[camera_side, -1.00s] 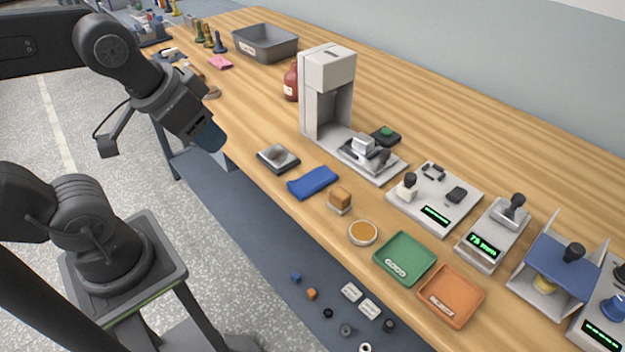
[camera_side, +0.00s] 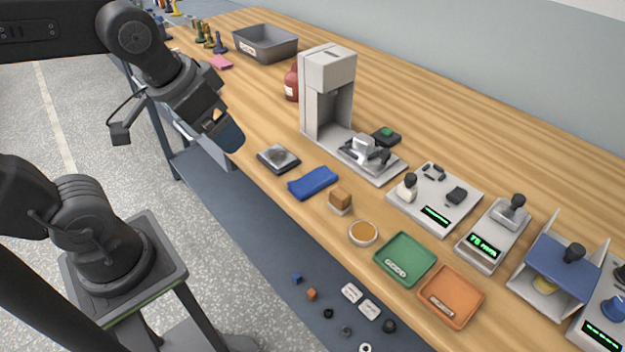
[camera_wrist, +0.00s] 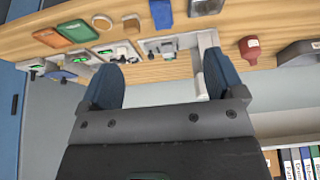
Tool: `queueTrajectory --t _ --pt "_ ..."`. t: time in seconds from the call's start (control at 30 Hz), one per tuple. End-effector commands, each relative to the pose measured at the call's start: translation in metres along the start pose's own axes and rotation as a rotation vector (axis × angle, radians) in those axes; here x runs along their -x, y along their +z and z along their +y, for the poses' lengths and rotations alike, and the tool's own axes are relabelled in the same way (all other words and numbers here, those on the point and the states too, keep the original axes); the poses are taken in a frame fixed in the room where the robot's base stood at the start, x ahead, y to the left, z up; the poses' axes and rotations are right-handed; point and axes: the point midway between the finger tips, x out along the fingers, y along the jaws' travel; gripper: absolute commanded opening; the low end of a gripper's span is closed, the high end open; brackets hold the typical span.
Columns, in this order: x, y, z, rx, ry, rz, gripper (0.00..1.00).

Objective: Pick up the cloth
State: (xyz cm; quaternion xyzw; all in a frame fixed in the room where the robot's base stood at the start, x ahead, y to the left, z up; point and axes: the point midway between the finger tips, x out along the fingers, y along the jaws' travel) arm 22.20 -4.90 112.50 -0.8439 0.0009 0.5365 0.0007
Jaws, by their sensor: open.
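The cloth (camera_side: 312,182) is a folded blue piece lying flat near the front edge of the bench in the side view. It also shows in the wrist view (camera_wrist: 161,14), at the top edge of the picture. My gripper (camera_side: 232,140) is in the air to the left of the cloth, near the bench's front edge and apart from it. In the wrist view my gripper (camera_wrist: 165,88) has its two blue fingers spread, with nothing between them.
A dark pad with a grey piece (camera_side: 279,158) lies left of the cloth. A wooden block (camera_side: 340,200) is to its right. A tall grey machine (camera_side: 327,90) stands behind. A green tray (camera_side: 405,258) and orange tray (camera_side: 450,296) lie farther right.

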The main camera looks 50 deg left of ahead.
Motion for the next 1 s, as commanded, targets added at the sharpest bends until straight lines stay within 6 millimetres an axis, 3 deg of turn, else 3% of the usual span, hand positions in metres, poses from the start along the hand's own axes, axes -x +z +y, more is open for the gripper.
queueTrajectory --t 0.17,0.3,0.5,0.77,1.0 --pt "-0.026 -0.042 0.002 -0.007 0.002 -0.135 0.88" --pt "-0.058 -0.072 0.003 -0.012 0.004 -0.241 0.88" --pt "-0.11 -0.101 0.006 -0.018 0.005 -0.37 0.88" --pt "-0.144 -0.112 0.007 -0.021 0.005 -0.438 0.88" --pt "-0.179 -0.095 0.007 -0.021 0.005 -0.445 0.88"
